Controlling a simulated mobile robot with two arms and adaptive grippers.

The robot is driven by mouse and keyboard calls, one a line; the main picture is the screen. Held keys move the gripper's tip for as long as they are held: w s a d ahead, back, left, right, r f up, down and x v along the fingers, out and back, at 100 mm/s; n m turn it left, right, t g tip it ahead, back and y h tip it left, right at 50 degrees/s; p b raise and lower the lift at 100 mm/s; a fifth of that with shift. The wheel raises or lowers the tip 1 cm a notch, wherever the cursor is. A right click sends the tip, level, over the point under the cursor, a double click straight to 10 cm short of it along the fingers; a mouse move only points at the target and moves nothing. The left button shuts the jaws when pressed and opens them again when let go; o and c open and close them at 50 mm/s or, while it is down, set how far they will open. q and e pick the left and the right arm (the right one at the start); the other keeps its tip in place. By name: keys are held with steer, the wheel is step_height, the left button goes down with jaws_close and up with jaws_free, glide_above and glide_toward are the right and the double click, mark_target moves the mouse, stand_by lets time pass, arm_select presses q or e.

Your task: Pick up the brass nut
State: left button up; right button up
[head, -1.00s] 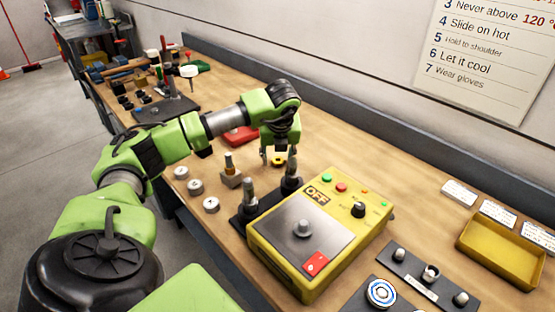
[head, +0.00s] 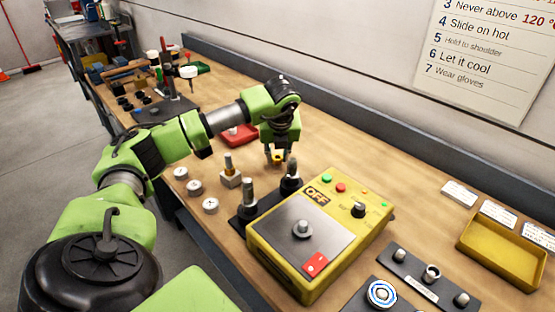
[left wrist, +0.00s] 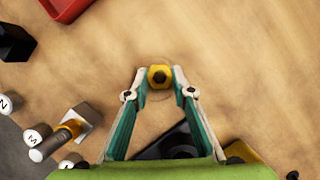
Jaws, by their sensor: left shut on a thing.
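The brass nut (left wrist: 159,76) is a small yellow ring with a dark hole. It sits between the fingertips of my left gripper (left wrist: 159,82) in the left wrist view, with a finger against each side. In the head view my left gripper (head: 276,158) points down at the bench behind the yellow heater box, and a bit of the nut (head: 278,159) shows at its tips. I cannot tell whether the nut still touches the wood. My right gripper is not in view.
The yellow box (head: 315,240) marked OFF stands in front, beside a black stand with two upright posts (head: 248,192). A block with a brass-coloured pin (head: 230,176) and several round weights (head: 195,188) lie left. A red tray (head: 240,135) is behind. A yellow tray (head: 500,250) stands right.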

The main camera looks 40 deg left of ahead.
arm_select(q)
steer(key=s+d+r+b, duration=0.1)
steer(key=s+d+r, duration=0.1)
steer(key=s+r, duration=0.4)
steer(key=s+d+r+b, duration=0.1)
steer(key=s+d+r, duration=0.2)
steer(key=s+r, duration=0.2)
steer(key=shift+s+d+r, duration=0.35)
steer(key=shift+s+r, duration=0.05)
steer(key=shift+s, duration=0.5)
steer(key=shift+r, duration=0.1)
